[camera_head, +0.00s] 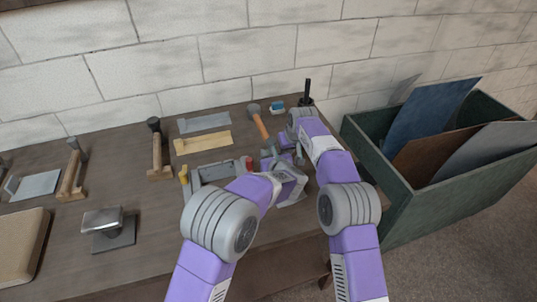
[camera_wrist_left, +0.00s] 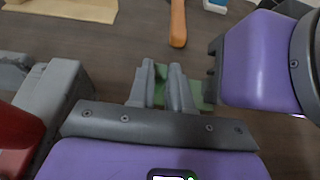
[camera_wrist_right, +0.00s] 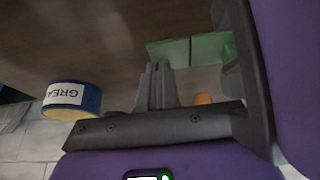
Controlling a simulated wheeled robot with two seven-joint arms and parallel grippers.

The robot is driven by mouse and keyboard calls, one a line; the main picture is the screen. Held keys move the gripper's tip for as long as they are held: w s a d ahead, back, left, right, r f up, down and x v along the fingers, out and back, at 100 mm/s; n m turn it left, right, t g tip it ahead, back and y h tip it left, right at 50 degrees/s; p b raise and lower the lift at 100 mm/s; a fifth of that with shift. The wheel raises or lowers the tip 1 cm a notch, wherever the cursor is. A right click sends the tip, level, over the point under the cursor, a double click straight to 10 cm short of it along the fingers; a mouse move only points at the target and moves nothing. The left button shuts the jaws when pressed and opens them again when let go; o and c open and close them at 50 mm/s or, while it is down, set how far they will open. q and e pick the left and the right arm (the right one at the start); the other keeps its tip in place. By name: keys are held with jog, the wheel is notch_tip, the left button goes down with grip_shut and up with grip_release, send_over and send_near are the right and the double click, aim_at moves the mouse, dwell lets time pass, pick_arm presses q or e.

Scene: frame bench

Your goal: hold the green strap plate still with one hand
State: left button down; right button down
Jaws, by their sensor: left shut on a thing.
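The green strap plate (camera_wrist_left: 194,92) shows in the left wrist view, between and beside the fingers of my left gripper (camera_wrist_left: 161,88). That gripper is shut on the plate. In the head view, my left gripper (camera_head: 283,164) is low over the right part of the bench, and the plate is mostly hidden behind my arms. In the right wrist view the green strap plate (camera_wrist_right: 192,50) lies past the fingertips of my right gripper (camera_wrist_right: 157,72). The right fingers are together with nothing visible between them, apart from the plate in that picture.
An orange-handled hammer (camera_head: 260,124) and a grease tin (camera_wrist_right: 71,98) lie near the grippers. A grey frame (camera_head: 213,172) with red and yellow parts stands left of them. Yellow (camera_head: 203,142) and grey (camera_head: 204,122) strips lie behind. A green bin (camera_head: 402,208) of sheets stands at right.

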pick_arm(q)
jog(key=shift+f, duration=0.1)
pick_arm(e)
jog(key=shift+s+a+r, duration=0.1)
jog(key=shift+r, duration=0.75)
notch_tip(320, 180, up, 6)
jog(key=shift+f, duration=0.1)
pick_arm(q)
jog(key=c, duration=1)
grip_release()
